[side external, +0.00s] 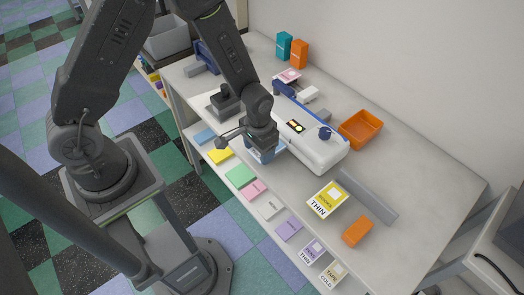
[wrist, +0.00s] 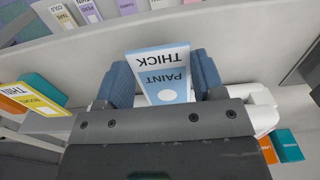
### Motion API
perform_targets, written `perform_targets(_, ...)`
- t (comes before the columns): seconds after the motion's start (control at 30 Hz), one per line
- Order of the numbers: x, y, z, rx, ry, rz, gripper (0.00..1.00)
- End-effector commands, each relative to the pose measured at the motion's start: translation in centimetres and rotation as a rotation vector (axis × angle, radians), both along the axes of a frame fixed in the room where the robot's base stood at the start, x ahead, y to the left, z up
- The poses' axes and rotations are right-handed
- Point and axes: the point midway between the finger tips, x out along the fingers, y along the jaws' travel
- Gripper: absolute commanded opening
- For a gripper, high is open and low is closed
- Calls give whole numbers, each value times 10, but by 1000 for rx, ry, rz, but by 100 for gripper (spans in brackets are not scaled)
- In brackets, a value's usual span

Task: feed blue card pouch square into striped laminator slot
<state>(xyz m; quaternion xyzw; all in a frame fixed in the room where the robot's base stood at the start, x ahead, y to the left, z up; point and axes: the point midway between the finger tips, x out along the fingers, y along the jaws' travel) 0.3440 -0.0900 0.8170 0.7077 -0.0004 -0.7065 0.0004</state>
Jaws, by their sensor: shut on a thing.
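My gripper (side external: 262,141) is shut on the blue card pouch (side external: 264,156) at the near side of the white laminator. In the wrist view, the pouch (wrist: 158,72) stands out between my two blue finger pads, with my gripper (wrist: 165,80) around its sides. Its print, "THICK" and "PAINT", reads upside down, above a white round spot. The laminator (side external: 318,152) is long and white, with a blue strip, a small lit panel and a dark blue knob. My gripper and wrist hide its near left part. The slot is not clearly visible, so I cannot tell if the pouch touches it.
A yellow "THIN" pouch (side external: 327,199), a grey bar (side external: 367,194) and an orange block (side external: 357,231) lie to the right. An orange tray (side external: 360,129) stands behind the laminator. Several coloured cards, including a green one (side external: 240,176), line the lower shelf. The table's right end is clear.

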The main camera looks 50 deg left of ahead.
Motion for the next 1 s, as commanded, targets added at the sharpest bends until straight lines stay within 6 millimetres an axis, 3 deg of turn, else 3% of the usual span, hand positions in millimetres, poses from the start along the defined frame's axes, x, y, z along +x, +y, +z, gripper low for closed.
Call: perform_targets(1.0, 21, 0, -2, 0, 0, 0, 40)
